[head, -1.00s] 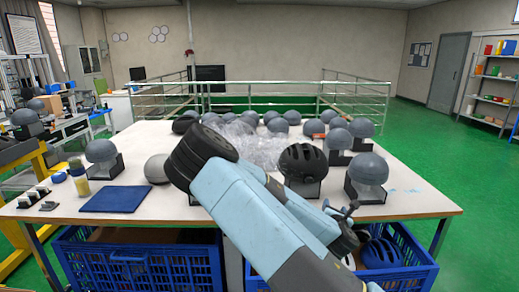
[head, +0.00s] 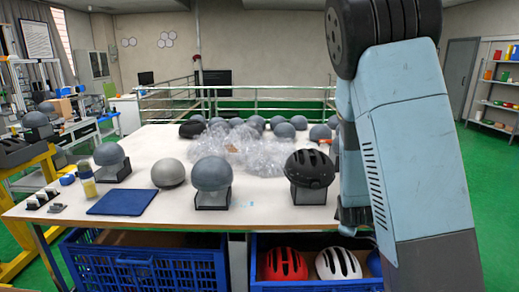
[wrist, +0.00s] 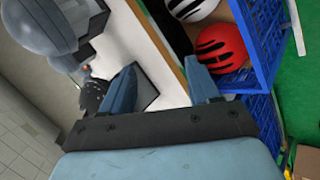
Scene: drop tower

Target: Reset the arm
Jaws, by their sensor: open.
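My arm (head: 415,130) rises large on the right of the head view and hides the right end of the table. My gripper (wrist: 161,88) is open and empty in the wrist view, its two blue fingers apart. In that view the fingers lie over the table edge, close to the blue crate with a red helmet (wrist: 220,48) and a white helmet (wrist: 192,6). In the head view the gripper end hangs low beside the arm, left of the upper link, and its fingers are not clear.
The white table (head: 262,215) holds a black helmet (head: 310,168) on a stand, several grey domes, clear plastic wrap (head: 235,150), a blue mat (head: 122,201) and a bottle (head: 87,180). Blue crates (head: 145,265) stand below. A railing (head: 240,105) runs behind the table.

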